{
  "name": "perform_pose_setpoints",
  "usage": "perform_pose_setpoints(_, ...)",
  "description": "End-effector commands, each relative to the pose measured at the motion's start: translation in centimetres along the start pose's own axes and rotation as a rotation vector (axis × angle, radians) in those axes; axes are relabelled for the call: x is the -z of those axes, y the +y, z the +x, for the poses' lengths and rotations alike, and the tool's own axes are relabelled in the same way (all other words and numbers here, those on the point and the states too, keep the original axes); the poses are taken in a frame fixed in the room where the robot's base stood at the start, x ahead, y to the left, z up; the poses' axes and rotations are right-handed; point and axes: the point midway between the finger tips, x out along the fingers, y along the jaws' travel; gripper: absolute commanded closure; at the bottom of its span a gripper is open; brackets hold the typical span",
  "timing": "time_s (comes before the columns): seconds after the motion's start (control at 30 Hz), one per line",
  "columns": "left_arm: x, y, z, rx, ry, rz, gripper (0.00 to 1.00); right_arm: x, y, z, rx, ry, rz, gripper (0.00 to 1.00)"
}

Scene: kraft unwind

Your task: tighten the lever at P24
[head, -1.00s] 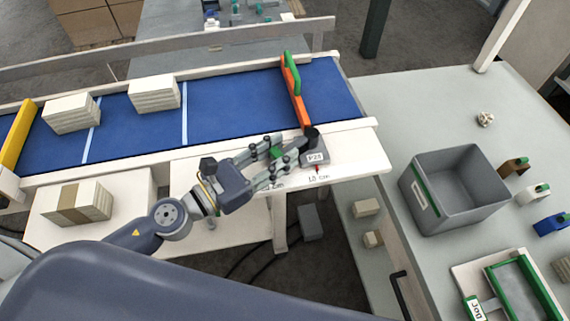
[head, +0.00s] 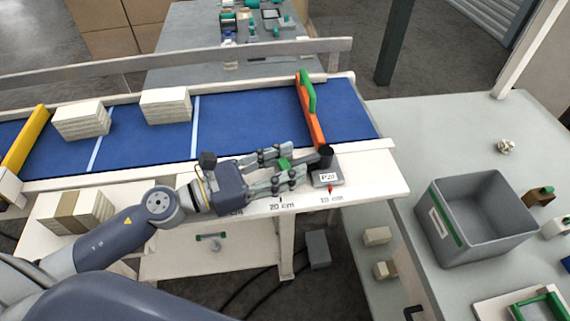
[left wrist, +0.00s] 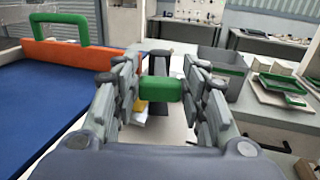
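The lever's green handle (head: 284,163) is at the right end of the conveyor's front ledge. It also shows in the left wrist view (left wrist: 160,90). The lever joins a dark post (head: 325,152) beside a grey block (head: 327,177) whose tag seems to read P24. My left gripper (head: 281,166) comes in from the left, its fingers on both sides of the handle. In the left wrist view the handle fills the gap between the fingers, so they appear shut on it. An orange guide bar (head: 311,118) with a green loop stands behind. My right gripper is not in view.
Below the handle the white ledge (head: 375,180) carries distance marks, including 20 cm, and a red pointer. White stacks (head: 166,106) lie on the blue belt (head: 240,118). A grey bin (head: 475,255) stands on the table to the right. A rail runs behind the belt.

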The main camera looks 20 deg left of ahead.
Motion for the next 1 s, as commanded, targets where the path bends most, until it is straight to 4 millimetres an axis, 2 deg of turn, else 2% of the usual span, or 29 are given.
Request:
perform_pose_setpoints(0.47,0.1,-0.1,-0.5,0.0,0.001,-0.002,0.47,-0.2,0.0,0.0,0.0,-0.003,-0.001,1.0)
perform_pose_setpoints(1.0,0.1,0.0,-6.5,-0.002,0.001,-0.002,0.47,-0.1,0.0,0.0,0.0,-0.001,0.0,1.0)
